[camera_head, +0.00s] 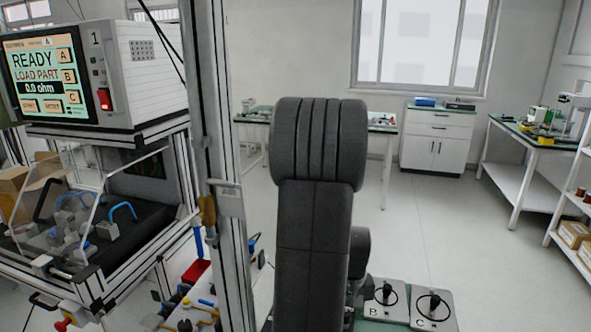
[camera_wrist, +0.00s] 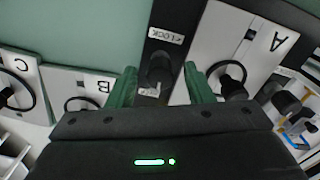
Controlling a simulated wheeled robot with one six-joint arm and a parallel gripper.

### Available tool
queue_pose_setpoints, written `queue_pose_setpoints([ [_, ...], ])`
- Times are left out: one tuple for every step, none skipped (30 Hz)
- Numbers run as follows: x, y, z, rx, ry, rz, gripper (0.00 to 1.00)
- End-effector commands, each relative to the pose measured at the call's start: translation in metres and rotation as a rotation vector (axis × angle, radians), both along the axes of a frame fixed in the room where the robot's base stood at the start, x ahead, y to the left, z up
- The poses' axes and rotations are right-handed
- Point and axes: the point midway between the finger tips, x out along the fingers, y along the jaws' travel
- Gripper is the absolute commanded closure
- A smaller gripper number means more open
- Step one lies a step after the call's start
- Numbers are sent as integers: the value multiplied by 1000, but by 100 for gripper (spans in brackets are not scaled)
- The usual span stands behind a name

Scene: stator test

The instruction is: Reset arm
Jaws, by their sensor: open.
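My gripper (camera_wrist: 160,84) shows in the wrist view with its two green fingers spread apart. A black knob (camera_wrist: 160,68) on a dark plate with a LOCK label (camera_wrist: 165,35) lies between the fingers in the picture. I cannot tell whether they touch it. Nothing is seen held. In the head view my dark arm stands upright in the middle, and my gripper is hidden.
White plates A (camera_wrist: 240,40), B (camera_wrist: 75,85) and C (camera_wrist: 22,75) carry black round parts. Plates B (camera_head: 381,300) and C (camera_head: 433,308) also show in the head view. A metal post (camera_head: 215,150) stands left of my arm.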

Motion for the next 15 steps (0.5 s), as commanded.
queue_pose_setpoints([
  [0, 0, 0, 0, 1, 36, 53],
  [0, 0, 0, 0, 1, 61, 53],
  [0, 0, 0, 0, 1, 93, 53],
  [0, 0, 1, 0, 1, 118, 53],
  [0, 0, 1, 0, 1, 143, 53],
  [0, 0, 0, 0, 1, 175, 53],
  [0, 0, 0, 0, 1, 199, 53],
  [0, 0, 0, 0, 1, 223, 53],
  [0, 0, 0, 1, 1, 256, 53],
  [0, 0, 0, 1, 1, 281, 53],
  [0, 0, 0, 1, 1, 306, 53],
  [0, 0, 0, 1, 1, 338, 53],
  [0, 0, 0, 1, 1, 363, 53],
  [0, 0, 0, 1, 1, 387, 53],
  [0, 0, 0, 1, 1, 419, 53],
])
